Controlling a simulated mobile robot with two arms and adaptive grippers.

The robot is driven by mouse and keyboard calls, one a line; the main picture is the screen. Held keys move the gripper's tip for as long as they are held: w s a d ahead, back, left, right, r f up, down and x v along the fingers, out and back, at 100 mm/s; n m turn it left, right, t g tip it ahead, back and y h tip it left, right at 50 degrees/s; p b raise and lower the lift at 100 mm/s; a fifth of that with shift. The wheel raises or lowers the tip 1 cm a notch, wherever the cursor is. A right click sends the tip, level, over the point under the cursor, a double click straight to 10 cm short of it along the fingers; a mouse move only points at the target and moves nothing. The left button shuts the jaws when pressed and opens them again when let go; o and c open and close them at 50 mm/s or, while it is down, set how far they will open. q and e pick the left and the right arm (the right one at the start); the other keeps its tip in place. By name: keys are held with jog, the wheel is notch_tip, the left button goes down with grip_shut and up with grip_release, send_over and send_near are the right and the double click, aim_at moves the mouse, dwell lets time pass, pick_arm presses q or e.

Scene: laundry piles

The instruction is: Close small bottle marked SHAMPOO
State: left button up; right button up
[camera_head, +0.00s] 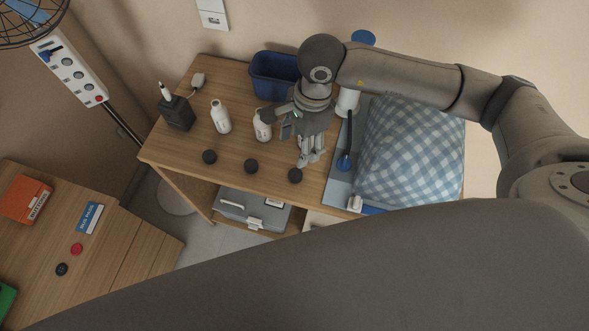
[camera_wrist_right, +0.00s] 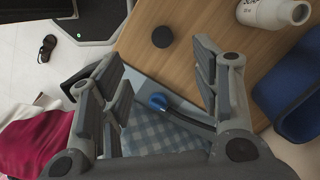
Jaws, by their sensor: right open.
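Two white bottles stand on the wooden table in the head view, a left one (camera_head: 220,117) and a middle one (camera_head: 263,126). A third white thing (camera_head: 347,101), perhaps a bottle, is partly hidden behind my right arm. I cannot read which is marked SHAMPOO. Three round black caps lie along the front edge: left (camera_head: 209,157), middle (camera_head: 251,166), right (camera_head: 295,175). My right gripper (camera_head: 311,160) is open and empty, pointing down above the right cap. In the wrist view, a cap (camera_wrist_right: 162,37) and an uncapped white bottle (camera_wrist_right: 274,12) lie beyond the fingers (camera_wrist_right: 156,62). My left gripper is not in view.
A blue bin (camera_head: 272,75) stands at the table's back. The table (camera_head: 235,180) is clear between the bottles and caps.

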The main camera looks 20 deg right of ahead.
notch_tip(320, 180, down, 3)
jog(key=shift+f+b, duration=0.1)
jog(key=shift+b, duration=1.1)
jog(key=shift+s+a, duration=0.1)
jog(key=shift+s, duration=0.05)
jog(key=p, duration=0.1)
send_over(297, 175)
jog(key=shift+f, duration=2.7)
